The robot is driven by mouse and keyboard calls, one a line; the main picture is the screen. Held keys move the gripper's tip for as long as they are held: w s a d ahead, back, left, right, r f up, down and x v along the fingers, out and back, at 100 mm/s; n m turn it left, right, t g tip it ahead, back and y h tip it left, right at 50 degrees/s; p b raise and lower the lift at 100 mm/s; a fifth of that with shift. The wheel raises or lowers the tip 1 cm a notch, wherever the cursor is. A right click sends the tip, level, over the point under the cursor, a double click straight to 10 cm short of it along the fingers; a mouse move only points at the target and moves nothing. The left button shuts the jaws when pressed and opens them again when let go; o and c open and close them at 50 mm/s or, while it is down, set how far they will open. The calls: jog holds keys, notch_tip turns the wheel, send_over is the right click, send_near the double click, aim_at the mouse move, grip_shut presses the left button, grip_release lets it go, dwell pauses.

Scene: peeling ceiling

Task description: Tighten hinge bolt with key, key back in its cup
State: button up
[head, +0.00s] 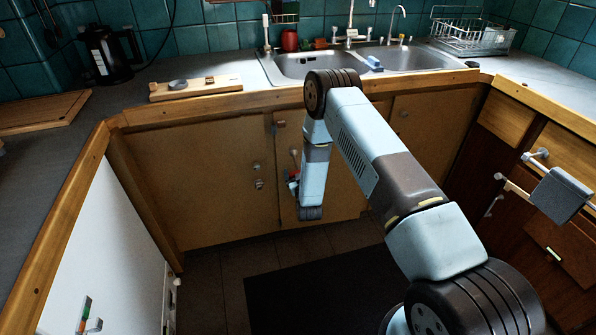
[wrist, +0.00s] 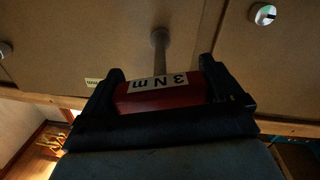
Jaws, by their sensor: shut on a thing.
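My gripper (head: 292,180) is low in front of the wooden cabinet doors below the sink, partly hidden by my arm in the head view. In the wrist view my gripper (wrist: 163,84) is shut on the red handle of the key (wrist: 165,97), which has a white label reading "3 N m". The key's grey shaft (wrist: 160,48) points away from me toward the pale cabinet front. Its tip lies against or just before that surface; I cannot tell whether it meets a bolt. I cannot make out the hinge bolt for certain.
Round metal fittings (head: 258,183) sit on the cabinet door left of my gripper; one shows in the wrist view (wrist: 264,14). A red cup (head: 289,40) stands behind the sink (head: 318,66). A towel rail with a grey cloth (head: 560,194) juts out at right.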

jog(key=shift+s+d, duration=0.15)
jog(key=shift+s, duration=0.8)
jog(key=shift+s+d, duration=0.2)
jog(key=shift+s, duration=0.8)
jog(key=shift+s+d, duration=0.15)
jog(key=shift+s, duration=0.95)
jog(key=s+d, duration=0.2)
jog(key=s, duration=1.1)
jog(key=shift+s+d, duration=0.25)
